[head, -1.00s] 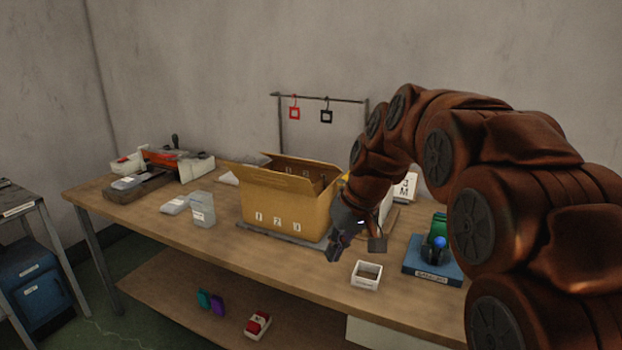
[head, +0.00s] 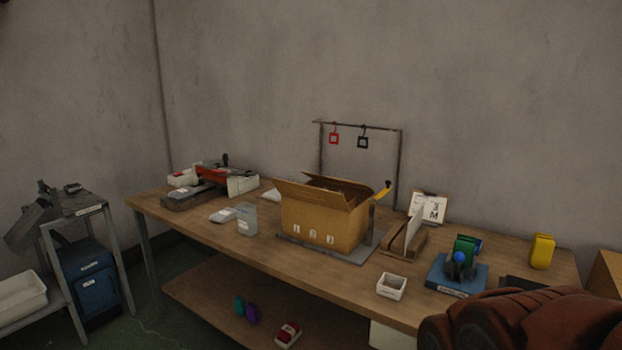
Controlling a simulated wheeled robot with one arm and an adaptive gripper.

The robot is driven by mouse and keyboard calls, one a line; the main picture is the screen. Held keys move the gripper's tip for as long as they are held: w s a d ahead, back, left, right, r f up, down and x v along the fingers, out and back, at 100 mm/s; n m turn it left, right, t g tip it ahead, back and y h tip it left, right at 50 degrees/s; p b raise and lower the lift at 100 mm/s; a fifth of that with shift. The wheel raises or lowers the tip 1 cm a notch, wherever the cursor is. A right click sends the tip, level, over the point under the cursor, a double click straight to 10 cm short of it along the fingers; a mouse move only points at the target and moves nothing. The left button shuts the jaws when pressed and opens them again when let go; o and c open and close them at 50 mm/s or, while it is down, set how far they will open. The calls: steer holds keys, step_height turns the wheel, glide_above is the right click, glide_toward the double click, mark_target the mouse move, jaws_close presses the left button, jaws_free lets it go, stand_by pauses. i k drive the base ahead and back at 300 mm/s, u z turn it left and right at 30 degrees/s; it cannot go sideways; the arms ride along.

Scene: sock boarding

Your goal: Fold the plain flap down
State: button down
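An open cardboard box (head: 322,229) stands upright on a grey board (head: 368,252) on the table, with small white marks low on its front. Another flap (head: 338,184) stands up at the back. Which flap is the plain one is not clear from here. My gripper is out of view; only part of my arm shows at the bottom right.
A hook rail (head: 360,126) with red and black square tags stands behind the box. A grey carton (head: 246,218) stands left of it. A small white open box (head: 391,286), a blue stand (head: 457,274) and a yellow object (head: 541,251) are to the right.

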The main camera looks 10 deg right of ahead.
mark_target(327, 179)
steer(key=u, duration=0.45)
steer(key=k, duration=1.05)
steer(key=z, duration=0.2)
steer(key=i, duration=0.65)
steer(key=z, duration=0.45)
steer(key=i, duration=0.7)
steer(key=u, duration=0.9)
steer(key=i, duration=0.7)
steer(key=u, duration=0.85)
